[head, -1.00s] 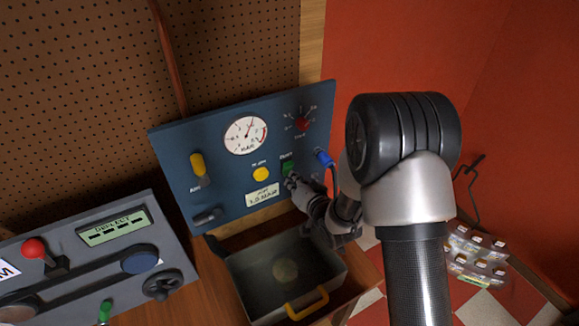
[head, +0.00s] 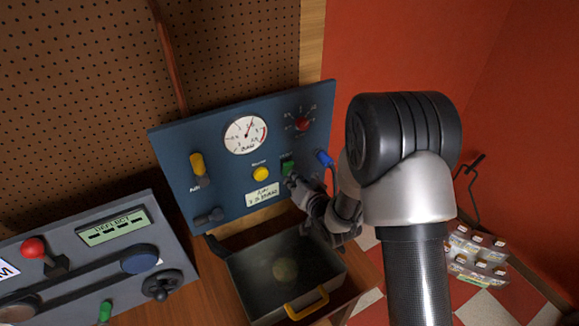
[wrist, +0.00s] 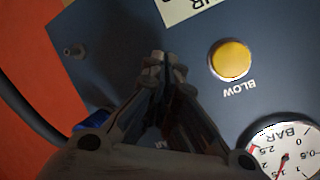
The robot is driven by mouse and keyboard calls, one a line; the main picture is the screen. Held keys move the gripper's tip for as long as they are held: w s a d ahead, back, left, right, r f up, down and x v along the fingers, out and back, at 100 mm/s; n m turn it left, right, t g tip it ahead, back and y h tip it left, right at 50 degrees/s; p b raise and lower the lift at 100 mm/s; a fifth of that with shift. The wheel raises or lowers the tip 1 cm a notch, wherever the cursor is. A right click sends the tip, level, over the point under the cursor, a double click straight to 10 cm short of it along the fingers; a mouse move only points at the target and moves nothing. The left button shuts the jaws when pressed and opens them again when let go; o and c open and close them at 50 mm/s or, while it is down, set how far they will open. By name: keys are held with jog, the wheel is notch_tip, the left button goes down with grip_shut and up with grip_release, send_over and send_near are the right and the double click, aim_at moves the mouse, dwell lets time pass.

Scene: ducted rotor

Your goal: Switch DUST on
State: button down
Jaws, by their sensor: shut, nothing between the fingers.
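The blue panel (head: 222,178) carries several controls, but I cannot read the word DUST on any of them. A green control (head: 288,168) with a small blurred label above it sits right of the yellow button (head: 261,174). The yellow button also shows in the wrist view (wrist: 230,60), labelled BLOW. My gripper (head: 291,184) is just below the green control, in front of the panel; contact cannot be told. In the wrist view, my gripper (wrist: 158,62) has its fingertips together and empty, pointing at the panel. The fingers hide part of the panel, and the green control does not show there.
The panel also holds a round gauge (head: 245,135), a red knob (head: 302,124), a yellow lever (head: 197,164), a dark control (head: 209,216) and a blue fitting (head: 324,158). A grey tray (head: 250,290) with a yellow handle stands below. A grey console (head: 90,265) is at left.

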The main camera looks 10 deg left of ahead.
jog(key=shift+w+a+r, duration=0.1)
jog(key=shift+w+a, duration=0.05)
jog(key=shift+w, duration=0.1)
jog(key=shift+w+a+r, duration=0.2)
jog(key=shift+w, duration=0.15)
dwell(0.7)
jog(key=shift+s+f, duration=0.1)
jog(key=shift+s+d+f+b, duration=0.3)
jog(key=shift+s+d+b, duration=0.15)
jog(key=shift+s+b, duration=0.2)
jog(key=s+d+b, duration=0.1)
jog(key=s+f+b, duration=0.1)
jog(key=s+d+f+b, duration=0.1)
jog(key=shift+s+d, duration=0.3)
jog(key=shift+s, duration=0.05)
dwell(0.3)
dwell(0.3)
